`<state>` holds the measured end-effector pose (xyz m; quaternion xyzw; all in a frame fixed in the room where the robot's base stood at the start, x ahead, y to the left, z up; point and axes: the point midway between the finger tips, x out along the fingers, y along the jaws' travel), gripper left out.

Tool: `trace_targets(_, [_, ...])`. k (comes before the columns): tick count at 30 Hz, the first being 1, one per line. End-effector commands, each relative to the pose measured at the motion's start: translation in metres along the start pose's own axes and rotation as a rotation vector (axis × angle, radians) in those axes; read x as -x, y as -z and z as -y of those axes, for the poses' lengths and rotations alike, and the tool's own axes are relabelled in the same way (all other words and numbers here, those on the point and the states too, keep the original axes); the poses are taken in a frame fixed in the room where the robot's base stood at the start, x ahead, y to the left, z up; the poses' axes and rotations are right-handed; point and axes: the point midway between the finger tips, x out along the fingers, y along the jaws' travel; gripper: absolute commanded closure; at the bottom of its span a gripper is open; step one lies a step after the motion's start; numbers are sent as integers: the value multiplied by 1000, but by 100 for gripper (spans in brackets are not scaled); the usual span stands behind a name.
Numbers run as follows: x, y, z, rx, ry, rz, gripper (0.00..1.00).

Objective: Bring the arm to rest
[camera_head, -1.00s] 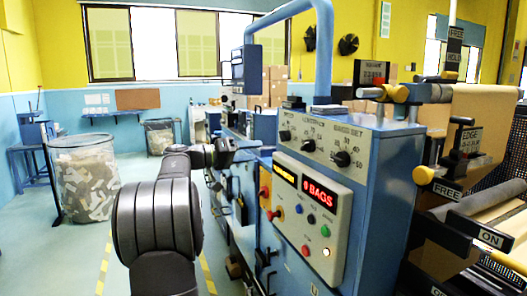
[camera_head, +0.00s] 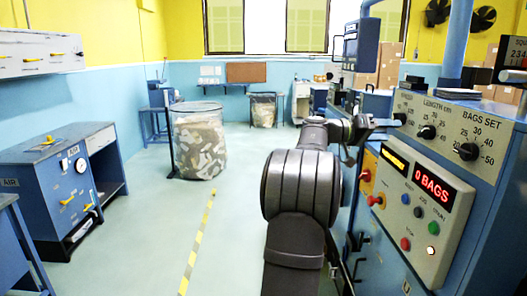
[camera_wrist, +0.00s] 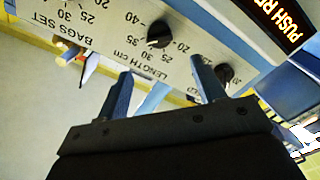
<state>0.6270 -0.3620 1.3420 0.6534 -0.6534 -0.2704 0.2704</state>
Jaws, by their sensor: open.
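My arm (camera_head: 300,190) reaches forward beside the blue machine in the head view, its wrist bent toward the machine's front. In the wrist view my gripper (camera_wrist: 162,84) has its two blue fingers spread apart with nothing held between them. The machine's dial panel, marked LENGTH CM and BAGS SET, shows tilted beyond the fingers. One length dial (camera_wrist: 159,34) shows above the gap, and another knob is partly hidden behind the right finger. I cannot tell the exact distance from the fingers to the panel.
The control box with the red "0 BAGS" display (camera_head: 436,189) is right of my arm. A clear bin of scraps (camera_head: 199,143) stands behind left. A blue cabinet (camera_head: 62,180) is far left. Floor around the yellow-striped line (camera_head: 199,240) is free.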

Motion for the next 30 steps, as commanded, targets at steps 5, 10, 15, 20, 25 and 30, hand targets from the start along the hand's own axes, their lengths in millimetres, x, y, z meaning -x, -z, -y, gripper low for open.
trace_targets(5, [-38, -1, 0, 1, -2, 3, 37])
trace_targets(10, [-68, -1, 0, 0, -1, 2, 37])
trace_targets(15, [-87, 0, 0, 1, 0, 1, 37])
trace_targets(20, [-94, 0, 0, 1, 0, 0, 37])
trace_targets(25, [-94, 0, 0, 0, 0, 0, 37])
trace_targets(30, [-94, 0, 0, 0, 0, 0, 37])
